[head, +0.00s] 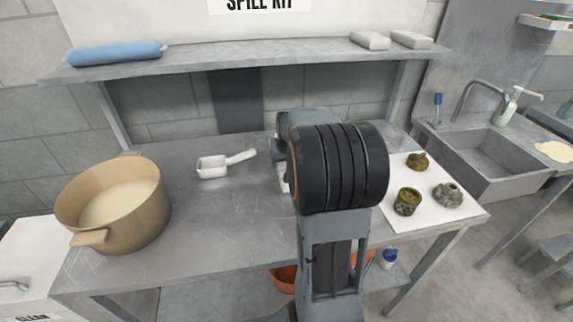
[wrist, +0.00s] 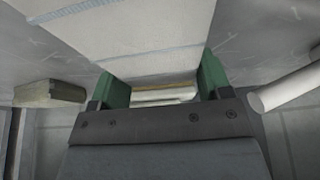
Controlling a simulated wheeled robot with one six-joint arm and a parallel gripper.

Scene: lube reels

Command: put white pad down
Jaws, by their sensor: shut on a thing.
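The white pad (wrist: 130,38), pale with thin blue lines across it, fills the upper middle of the wrist view. My gripper (wrist: 163,82) has its green fingers shut on it, one at each side. A grey surface with scratches shows around the pad; I cannot tell whether the pad touches it. In the head view my arm hides the gripper and most of what it holds; a small white patch (head: 284,182) shows beside the arm over the bench. Two other folded white pads (head: 370,40) (head: 411,39) lie on the shelf at the right.
The grey metal bench (head: 220,230) carries a tan tub (head: 150,225) at left and a white scoop (head: 212,168) at centre. A white sheet (head: 425,212) at right holds three dirty parts. A blue roll (head: 115,52) lies on the shelf (head: 250,60).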

